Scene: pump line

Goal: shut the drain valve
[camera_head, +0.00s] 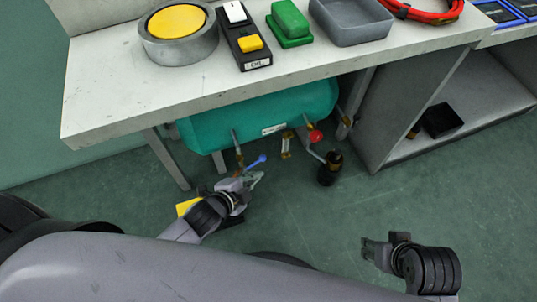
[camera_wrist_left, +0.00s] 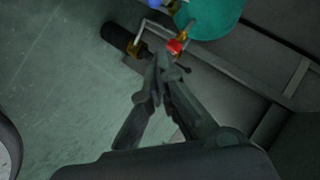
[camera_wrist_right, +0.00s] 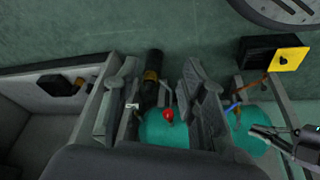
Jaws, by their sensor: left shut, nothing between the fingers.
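A teal tank (camera_head: 265,108) lies under the bench with small valves on its underside. One has a blue lever (camera_head: 256,161), another a red knob (camera_head: 315,136). I cannot tell from labels which is the drain valve. My left gripper (camera_head: 255,180) is shut and empty, just below the blue lever in the head view, apparently apart from it. In the left wrist view its closed tips (camera_wrist_left: 160,65) appear below the red knob (camera_wrist_left: 174,46). My right gripper (camera_head: 377,248) is open and empty over the floor, well away from the tank. The right wrist view shows its spread fingers (camera_wrist_right: 158,85).
A black cylinder with a brass fitting (camera_head: 329,168) stands beside the red knob. Bench legs and a grey cabinet (camera_head: 410,110) bound the tank. A yellow-faced black box (camera_wrist_right: 290,58) is on the floor near my left arm. The floor at centre right is clear.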

